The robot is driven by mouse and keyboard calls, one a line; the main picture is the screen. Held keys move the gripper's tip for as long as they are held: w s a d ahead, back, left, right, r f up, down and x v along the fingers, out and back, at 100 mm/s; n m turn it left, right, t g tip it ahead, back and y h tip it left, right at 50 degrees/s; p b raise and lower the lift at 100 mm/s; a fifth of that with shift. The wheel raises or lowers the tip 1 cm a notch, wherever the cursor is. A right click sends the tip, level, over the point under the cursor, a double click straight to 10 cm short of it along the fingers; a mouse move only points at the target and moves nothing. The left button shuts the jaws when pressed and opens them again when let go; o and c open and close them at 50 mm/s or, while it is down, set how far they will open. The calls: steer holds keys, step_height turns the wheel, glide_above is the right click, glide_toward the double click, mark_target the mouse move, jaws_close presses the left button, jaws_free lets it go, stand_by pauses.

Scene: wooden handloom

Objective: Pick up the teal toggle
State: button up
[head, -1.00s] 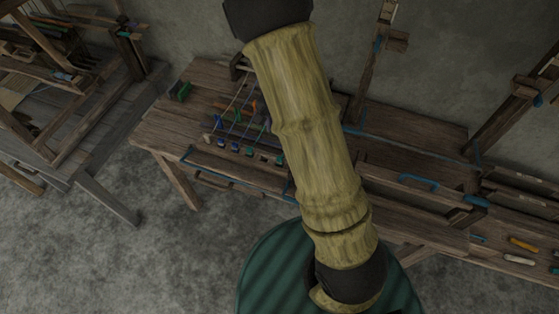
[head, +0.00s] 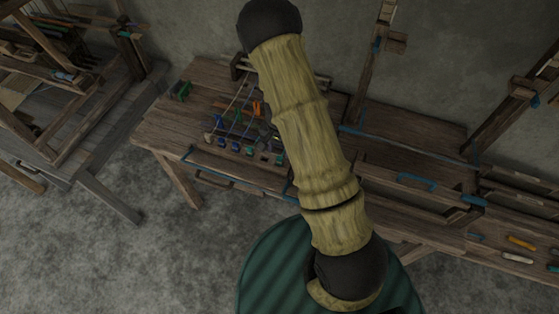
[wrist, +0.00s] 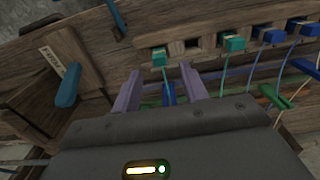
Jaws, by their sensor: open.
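A teal toggle (wrist: 159,55) sits in the slotted wooden rail, straight ahead of my gripper in the wrist view. A second teal toggle (wrist: 233,43) is farther right along the rail, past an empty slot. My gripper (wrist: 159,80) is open, its two purple fingers spread below and to either side of the nearer teal toggle, with the toggle beyond the tips. A teal cord hangs from that toggle between the fingers. A blue piece (wrist: 168,93) also shows between them, farther down. In the head view, small teal toggles (head: 279,160) line the bench front; my gripper is not clearly visible there.
Blue toggles (wrist: 270,35) with cords stand farther right on the rail. A blue-handled piece (wrist: 66,86) stands at the left in the wrist view. The wooden bench (head: 170,125) has a green block (head: 181,91) at its left end. Another loom stands far left.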

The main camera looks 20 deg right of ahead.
mark_target(280, 158)
steer(key=shift+f, duration=0.5)
steer(key=shift+f, duration=0.15)
steer(key=shift+w+d+f+p, duration=0.15)
steer(key=shift+f+p, duration=0.8)
steer(key=shift+f, duration=1.55)
steer(key=shift+c, duration=0.4)
jaws_close()
